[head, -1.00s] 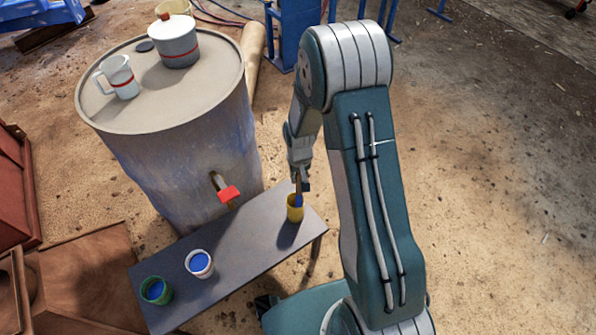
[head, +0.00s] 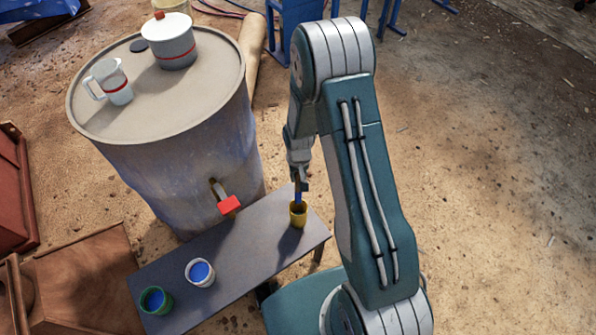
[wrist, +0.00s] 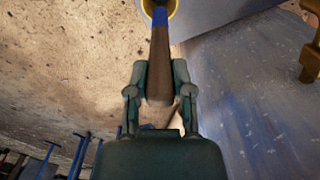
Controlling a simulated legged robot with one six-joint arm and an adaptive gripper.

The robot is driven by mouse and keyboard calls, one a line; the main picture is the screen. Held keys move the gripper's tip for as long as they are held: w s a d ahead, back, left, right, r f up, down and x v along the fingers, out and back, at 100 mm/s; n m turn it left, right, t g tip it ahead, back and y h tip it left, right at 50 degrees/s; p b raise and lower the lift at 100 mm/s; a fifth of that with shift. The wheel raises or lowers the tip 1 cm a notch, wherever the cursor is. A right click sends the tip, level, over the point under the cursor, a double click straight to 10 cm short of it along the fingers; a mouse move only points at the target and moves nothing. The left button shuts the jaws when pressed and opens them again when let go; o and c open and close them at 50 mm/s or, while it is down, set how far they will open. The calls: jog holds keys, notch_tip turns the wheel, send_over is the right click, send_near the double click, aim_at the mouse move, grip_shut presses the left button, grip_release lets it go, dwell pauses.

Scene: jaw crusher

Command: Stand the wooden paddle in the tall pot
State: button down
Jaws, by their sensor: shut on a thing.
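My gripper (head: 301,183) is shut on the wooden paddle. In the wrist view the fingers (wrist: 160,82) close on both sides of the brown wooden handle (wrist: 159,58). The paddle points down, with a blue section (head: 298,196) towards its lower end. The yellow pot (head: 298,218), which looks like the tall pot, stands upright near the right end of the bench, below my gripper. The paddle's lower end is at the pot's mouth; I cannot tell whether it is inside the rim. The wrist view shows the yellow rim (wrist: 174,8) around the blue section.
A white pot (head: 200,272) and a green pot (head: 156,300), both blue inside, stand on the dark bench (head: 240,250). A large drum (head: 180,165) with a red-handled tap (head: 229,205) stands behind the bench, carrying a jug (head: 110,82) and a lidded pot (head: 169,42).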

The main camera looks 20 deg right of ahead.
jog(key=shift+f, duration=5.85)
jog(key=shift+c, duration=2.1)
grip_release()
notch_tip(320, 180, up, 12)
jog(key=shift+f, duration=0.1)
